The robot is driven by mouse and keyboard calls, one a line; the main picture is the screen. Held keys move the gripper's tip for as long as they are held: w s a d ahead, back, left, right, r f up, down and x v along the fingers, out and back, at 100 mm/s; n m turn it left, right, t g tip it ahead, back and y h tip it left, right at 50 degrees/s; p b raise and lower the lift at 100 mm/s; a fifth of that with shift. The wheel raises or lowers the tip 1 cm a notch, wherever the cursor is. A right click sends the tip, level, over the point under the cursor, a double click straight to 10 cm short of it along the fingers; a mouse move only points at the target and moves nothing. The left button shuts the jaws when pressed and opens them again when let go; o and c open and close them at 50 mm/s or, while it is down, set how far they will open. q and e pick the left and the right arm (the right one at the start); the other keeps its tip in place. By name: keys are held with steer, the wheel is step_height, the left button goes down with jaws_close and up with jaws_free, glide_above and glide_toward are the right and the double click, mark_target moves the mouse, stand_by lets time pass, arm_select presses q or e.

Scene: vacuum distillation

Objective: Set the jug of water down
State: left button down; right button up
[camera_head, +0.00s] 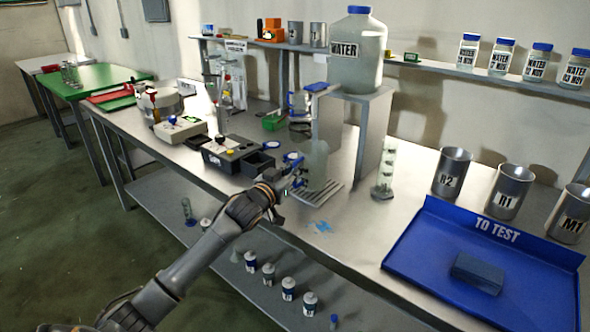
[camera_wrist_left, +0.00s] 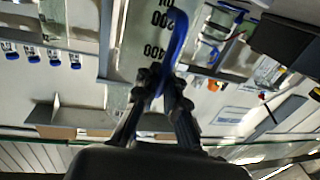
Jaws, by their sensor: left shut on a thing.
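The jug (camera_head: 316,160) is clear with a blue handle and stands roughly upright beside the grey stand. Its graduated wall (camera_wrist_left: 150,40) and blue handle (camera_wrist_left: 178,42) fill the upper middle of the left wrist view. My left gripper (camera_head: 287,187) is shut on the handle, with its fingers (camera_wrist_left: 162,88) meeting around it. The jug is over or at a slatted drip tray (camera_head: 322,196); I cannot tell whether its base touches. The water level is not clear. My right gripper is not in view.
A large WATER container (camera_head: 357,52) tops the grey stand (camera_head: 374,122). A glass cylinder (camera_head: 384,174) stands to the right. Metal cups and a blue TO TEST tray (camera_head: 430,262) are farther right. Black-topped equipment (camera_head: 232,150) stands left. The bench front has small blue marks (camera_head: 320,227).

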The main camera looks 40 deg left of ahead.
arm_select(q)
steer(key=shift+f, duration=0.1)
steer(key=c, duration=1.4)
jaws_free()
steer(key=shift+c, duration=0.2)
steer(key=s+d+p, duration=0.1)
steer(key=s+p, duration=0.4)
steer(key=s, duration=0.7)
